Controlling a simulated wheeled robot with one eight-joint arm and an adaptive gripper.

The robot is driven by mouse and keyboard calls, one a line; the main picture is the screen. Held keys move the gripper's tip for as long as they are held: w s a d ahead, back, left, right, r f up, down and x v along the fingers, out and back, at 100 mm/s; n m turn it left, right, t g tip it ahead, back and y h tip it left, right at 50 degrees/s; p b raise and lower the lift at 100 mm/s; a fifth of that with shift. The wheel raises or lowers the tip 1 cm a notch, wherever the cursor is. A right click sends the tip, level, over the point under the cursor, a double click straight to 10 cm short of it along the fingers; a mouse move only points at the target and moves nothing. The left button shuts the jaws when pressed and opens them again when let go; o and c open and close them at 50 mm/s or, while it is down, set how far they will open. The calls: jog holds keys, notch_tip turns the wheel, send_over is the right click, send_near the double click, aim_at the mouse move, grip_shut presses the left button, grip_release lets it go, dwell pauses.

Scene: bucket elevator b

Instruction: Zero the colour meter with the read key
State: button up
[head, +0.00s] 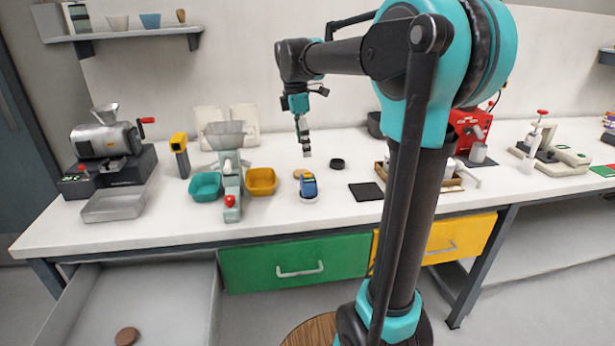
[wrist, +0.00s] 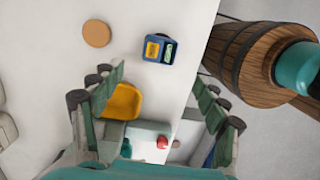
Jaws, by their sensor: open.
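The colour meter appears to be a small blue device (head: 309,186) with a yellow patch, standing on a white round base on the bench. In the wrist view it (wrist: 159,50) shows from above, with a yellow patch and a pale green display side by side. I cannot tell which part is the read key. My gripper (head: 305,152) hangs above the bench, behind and above the device in the head view. In the wrist view the fingers (wrist: 157,78) are spread wide with nothing between them. The device is beyond the fingertips and apart from them.
A cork-coloured disc (wrist: 96,33) lies beside the device. A yellow bowl (head: 261,181), a teal bowl (head: 205,187) and a pale green mill (head: 231,165) stand to its left. A black mat (head: 366,191) and a dark ring (head: 337,163) lie right. A grey drawer (head: 140,305) stands open below.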

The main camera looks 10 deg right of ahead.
grip_shut()
dwell(0.3)
dwell(1.2)
